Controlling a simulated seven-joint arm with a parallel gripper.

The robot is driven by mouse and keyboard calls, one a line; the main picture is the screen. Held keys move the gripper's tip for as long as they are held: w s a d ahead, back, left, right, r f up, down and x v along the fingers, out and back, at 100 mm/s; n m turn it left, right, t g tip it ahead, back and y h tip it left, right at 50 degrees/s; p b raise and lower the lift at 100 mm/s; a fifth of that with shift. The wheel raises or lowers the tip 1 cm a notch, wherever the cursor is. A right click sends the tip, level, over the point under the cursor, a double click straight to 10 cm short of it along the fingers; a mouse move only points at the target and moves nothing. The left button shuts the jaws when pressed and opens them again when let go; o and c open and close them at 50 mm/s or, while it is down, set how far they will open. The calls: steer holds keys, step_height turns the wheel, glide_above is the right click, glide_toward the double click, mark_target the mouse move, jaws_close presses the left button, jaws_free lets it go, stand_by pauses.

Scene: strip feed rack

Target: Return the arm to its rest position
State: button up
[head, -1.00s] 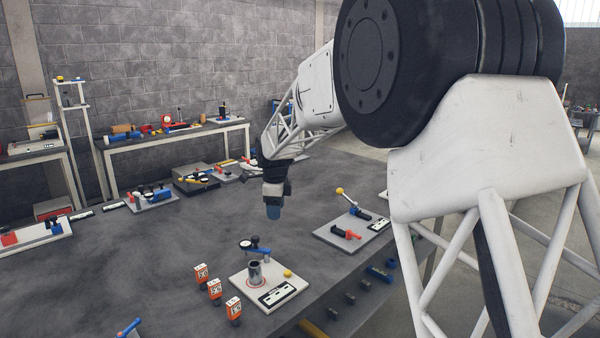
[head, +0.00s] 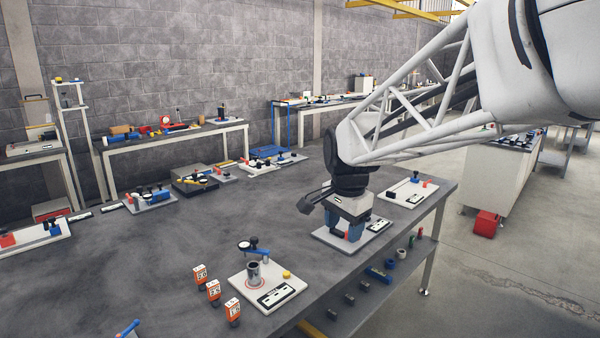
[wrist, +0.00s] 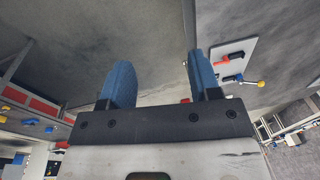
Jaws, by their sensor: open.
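My gripper (head: 343,232) is open and empty. In the head view its blue fingers overlap a white fixture plate (head: 323,236); I cannot tell their height above the table. In the wrist view the two blue fingers (wrist: 161,75) are apart with bare grey surface between them. A white plate (wrist: 207,20) with a red and blue part and a yellow knob lies to the right of the fingers. My arm reaches in from the upper right of the head view.
A white plate (head: 246,291) with a metal cup (head: 254,272) and a blue lever stands at the front. Several orange tagged blocks (head: 213,290) stand to its left. Another plate (head: 423,196) lies at the right edge. The middle of the grey table (head: 190,240) is clear.

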steer(key=s+d+f+n, duration=0.2)
steer(key=s+d+n, duration=0.1)
steer(key=s, duration=0.6)
steer(key=s+d+f+n, duration=0.2)
steer(key=s+d+n, duration=0.1)
steer(key=s, duration=0.6)
steer(key=s+d+f+n+t, duration=0.1)
steer(key=s+d+f+n, duration=0.1)
steer(key=s, duration=0.7)
steer(key=shift+d+n, duration=0.55)
steer(key=shift+n, duration=0.25)
